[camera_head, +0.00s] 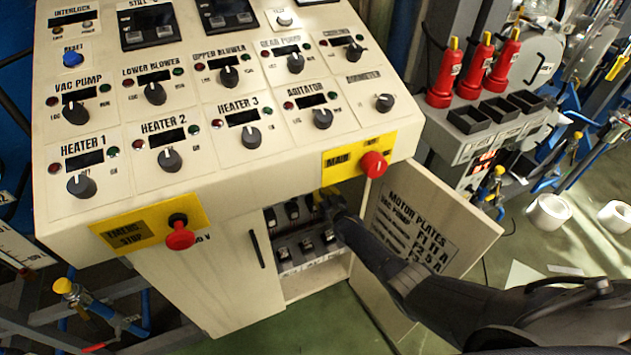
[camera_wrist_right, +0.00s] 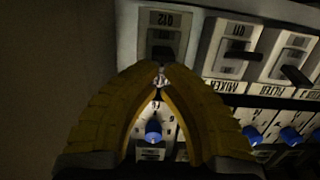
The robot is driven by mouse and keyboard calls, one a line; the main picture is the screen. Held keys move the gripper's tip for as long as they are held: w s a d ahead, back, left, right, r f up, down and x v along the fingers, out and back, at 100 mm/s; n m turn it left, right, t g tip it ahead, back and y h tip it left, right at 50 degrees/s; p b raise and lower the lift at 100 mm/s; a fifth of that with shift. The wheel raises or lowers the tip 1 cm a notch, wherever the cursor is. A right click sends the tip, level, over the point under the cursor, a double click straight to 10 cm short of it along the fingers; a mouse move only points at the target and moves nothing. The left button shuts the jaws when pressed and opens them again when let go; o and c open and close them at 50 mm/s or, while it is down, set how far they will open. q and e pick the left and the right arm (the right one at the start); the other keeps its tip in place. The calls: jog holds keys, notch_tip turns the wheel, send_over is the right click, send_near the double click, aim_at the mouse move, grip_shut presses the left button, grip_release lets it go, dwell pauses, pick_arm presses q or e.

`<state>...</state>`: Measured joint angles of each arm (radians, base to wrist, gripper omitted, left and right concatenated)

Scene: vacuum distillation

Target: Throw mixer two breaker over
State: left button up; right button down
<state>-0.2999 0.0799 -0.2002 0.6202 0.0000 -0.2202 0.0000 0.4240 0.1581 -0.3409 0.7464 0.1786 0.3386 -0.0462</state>
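In the right wrist view, a row of grey breakers with upside-down labels shows. The breaker marked Q12 (camera_wrist_right: 163,35) is straight ahead; the plate below it is hidden behind my fingers. Beside it is breaker Q11 (camera_wrist_right: 236,45), with a dark lever and a MIXER label. My right gripper (camera_wrist_right: 160,70) has yellow fingers with tips brought together at the lower edge of Q12. Whether a lever is between the tips cannot be told. In the head view my right gripper (camera_head: 331,197) reaches into the open cabinet (camera_head: 304,285). My left gripper is not in view.
The cabinet door (camera_head: 425,225), lettered MOTOR PLATES, stands open under my right arm. Above is the control panel (camera_head: 205,90), with red knobs (camera_head: 374,164) on its front edge. A lower row with blue buttons (camera_wrist_right: 153,132) lies close below the breakers.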

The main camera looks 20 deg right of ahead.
jog(key=shift+s+f, duration=0.1)
jog(key=shift+f, duration=0.2)
dwell(0.5)
jog(key=shift+r, duration=0.15)
dwell(1.1)
